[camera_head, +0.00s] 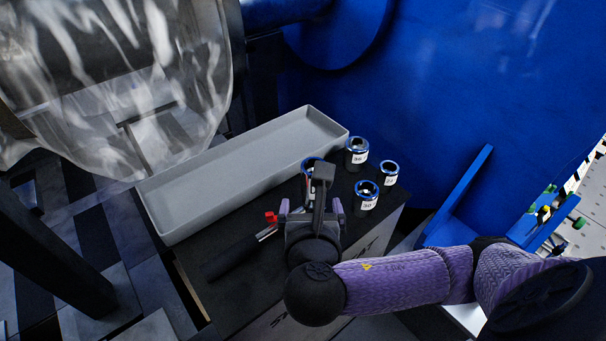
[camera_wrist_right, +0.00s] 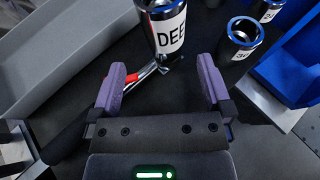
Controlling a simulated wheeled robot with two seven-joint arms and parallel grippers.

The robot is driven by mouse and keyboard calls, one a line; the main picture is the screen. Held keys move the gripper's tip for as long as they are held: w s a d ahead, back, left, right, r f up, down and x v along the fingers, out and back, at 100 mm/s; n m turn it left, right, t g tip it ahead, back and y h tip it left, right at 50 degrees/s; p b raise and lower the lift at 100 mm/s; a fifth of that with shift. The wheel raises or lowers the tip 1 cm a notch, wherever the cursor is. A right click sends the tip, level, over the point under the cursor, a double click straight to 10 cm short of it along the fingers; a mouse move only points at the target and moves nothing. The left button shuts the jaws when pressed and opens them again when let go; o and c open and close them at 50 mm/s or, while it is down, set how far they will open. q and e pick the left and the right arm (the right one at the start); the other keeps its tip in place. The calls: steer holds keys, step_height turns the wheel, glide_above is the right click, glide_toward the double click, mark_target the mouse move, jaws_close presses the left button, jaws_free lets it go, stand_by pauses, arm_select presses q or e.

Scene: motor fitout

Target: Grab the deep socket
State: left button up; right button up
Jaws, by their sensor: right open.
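In the head view the deep socket (camera_head: 309,163) shows a blue rim and is largely hidden behind my right gripper (camera_head: 311,207). In the right wrist view my right gripper (camera_wrist_right: 162,70) is open, its two purple fingers apart with nothing held. The socket is roughly in line with the gap between them. My left gripper is not in view.
Other blue-rimmed sockets (camera_head: 357,152), (camera_head: 389,173), (camera_head: 367,196) stand to the right on the black box top. A long grey tray (camera_head: 160,213) lies behind. A blue frame (camera_head: 459,197) is right.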

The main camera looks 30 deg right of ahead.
mark_target(314, 193)
steer(key=b+x, duration=0.2)
steer(key=x, duration=0.1)
steer(key=b+x, duration=0.2)
steer(key=x, duration=0.1)
steer(key=shift+s+d+f+b, duration=0.1)
steer(key=shift+d+f+b, duration=0.15)
steer(key=shift+f+b, duration=0.05)
steer(key=shift+w+d, duration=0.2)
steer(key=shift+w, duration=0.1)
steer(key=shift+r, duration=0.3)
steer(key=c, duration=1.3)
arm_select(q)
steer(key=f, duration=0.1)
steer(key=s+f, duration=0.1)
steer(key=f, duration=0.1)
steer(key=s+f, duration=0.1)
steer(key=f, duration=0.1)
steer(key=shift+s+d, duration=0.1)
arm_select(e)
jaws_close()
